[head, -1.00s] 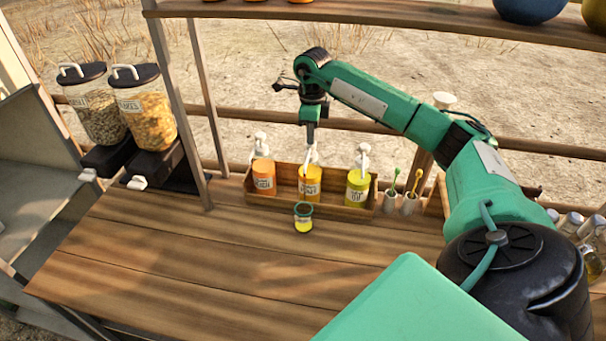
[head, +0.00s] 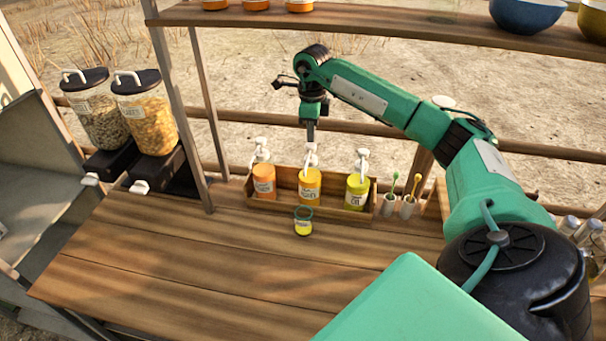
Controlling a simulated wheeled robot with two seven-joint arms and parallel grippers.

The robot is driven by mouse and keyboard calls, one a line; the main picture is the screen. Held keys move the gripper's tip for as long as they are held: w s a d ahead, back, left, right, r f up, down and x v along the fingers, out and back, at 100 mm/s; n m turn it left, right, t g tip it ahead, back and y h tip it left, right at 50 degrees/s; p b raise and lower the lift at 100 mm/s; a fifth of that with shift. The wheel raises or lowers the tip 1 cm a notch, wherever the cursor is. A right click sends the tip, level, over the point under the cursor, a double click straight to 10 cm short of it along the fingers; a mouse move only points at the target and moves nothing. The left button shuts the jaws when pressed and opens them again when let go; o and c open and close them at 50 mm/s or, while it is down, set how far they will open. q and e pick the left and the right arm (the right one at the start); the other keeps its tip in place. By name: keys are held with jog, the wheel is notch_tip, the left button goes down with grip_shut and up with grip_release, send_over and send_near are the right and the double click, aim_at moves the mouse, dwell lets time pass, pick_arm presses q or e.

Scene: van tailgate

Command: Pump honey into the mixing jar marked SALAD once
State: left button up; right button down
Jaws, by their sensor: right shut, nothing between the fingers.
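The middle pump bottle (head: 310,190), yellow-orange with a white pump head, stands in the wooden caddy (head: 336,205). Its label is too small to read surely. My right gripper (head: 311,138) is shut and empty, pointing down just above that pump head; I cannot tell whether they touch. A small jar (head: 303,224) with a dark green rim and yellow in its lower part stands on the counter, in front of the middle bottle. Its marking is not readable. My left gripper is not in view.
An orange pump bottle (head: 264,182) and a yellow-green one (head: 356,190) flank the middle bottle. Two small cups (head: 398,206) with dippers stand right of the caddy. Two dispensers (head: 149,120) stand at left. A shelf (head: 400,30) crosses above. The front counter (head: 210,265) is clear.

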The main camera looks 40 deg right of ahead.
dwell(0.5)
notch_tip(320, 180, up, 6)
jog(key=p, duration=0.4)
dwell(0.7)
